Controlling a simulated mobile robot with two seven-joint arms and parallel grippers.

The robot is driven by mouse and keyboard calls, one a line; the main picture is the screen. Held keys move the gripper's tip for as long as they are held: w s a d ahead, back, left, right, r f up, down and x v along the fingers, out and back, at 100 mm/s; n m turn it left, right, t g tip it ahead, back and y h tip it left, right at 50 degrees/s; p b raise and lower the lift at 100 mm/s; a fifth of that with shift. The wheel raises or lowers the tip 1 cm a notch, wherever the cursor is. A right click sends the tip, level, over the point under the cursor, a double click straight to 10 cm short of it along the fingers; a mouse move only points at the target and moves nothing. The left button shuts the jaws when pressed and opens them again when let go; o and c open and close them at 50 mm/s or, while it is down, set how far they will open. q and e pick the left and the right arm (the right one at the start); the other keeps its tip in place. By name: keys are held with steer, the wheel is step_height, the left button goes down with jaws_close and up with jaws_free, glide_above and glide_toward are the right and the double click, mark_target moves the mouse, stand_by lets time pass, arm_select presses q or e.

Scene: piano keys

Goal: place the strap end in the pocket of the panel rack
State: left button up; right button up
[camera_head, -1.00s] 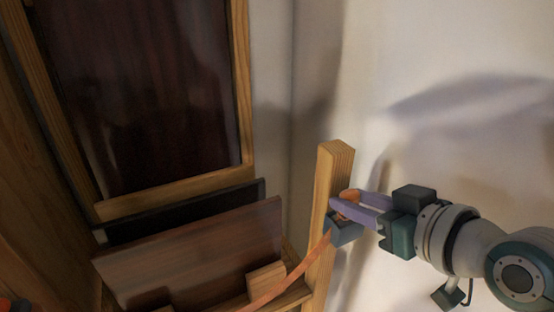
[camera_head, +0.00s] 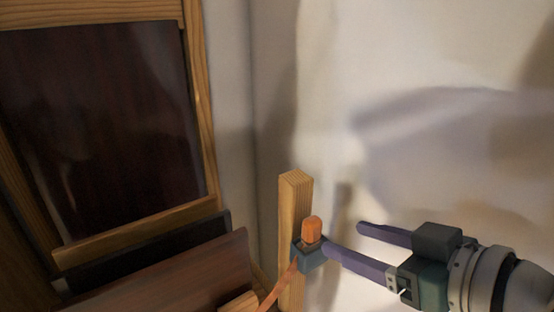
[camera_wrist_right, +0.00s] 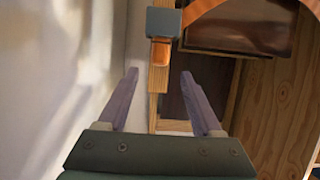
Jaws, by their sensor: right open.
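The strap end (camera_head: 312,229) is an orange block standing upright at the blue-grey pocket (camera_head: 309,258) on the wooden post of the panel rack (camera_head: 291,205). Its lower part is hidden by the pocket, so it appears to sit in it. The orange strap (camera_head: 277,289) runs from there down to the left. My right gripper (camera_head: 342,234) is open to the right of the strap end, one finger near the pocket. In the right wrist view, the strap end (camera_wrist_right: 160,53) and pocket (camera_wrist_right: 163,22) lie beyond my open fingers (camera_wrist_right: 159,73). My left gripper is out of view.
Brown panels (camera_head: 185,275) and a black panel (camera_head: 140,254) stand in the rack at lower left. A dark framed panel (camera_head: 100,125) is behind them. A pale wall (camera_head: 420,60) lies behind the post; space above my right gripper is clear.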

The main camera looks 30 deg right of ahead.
steer(key=s+a+g, duration=0.3)
steer(key=s+g, duration=0.2)
steer(key=s, duration=0.2)
steer(key=s+a+f+n+g, duration=0.1)
steer(key=s+a+g, duration=0.2)
steer(key=s, duration=0.3)
steer(key=shift+s+a+f+g+h, duration=0.3)
steer(key=shift+s+a+g+h, duration=0.1)
steer(key=shift+g, duration=0.5)
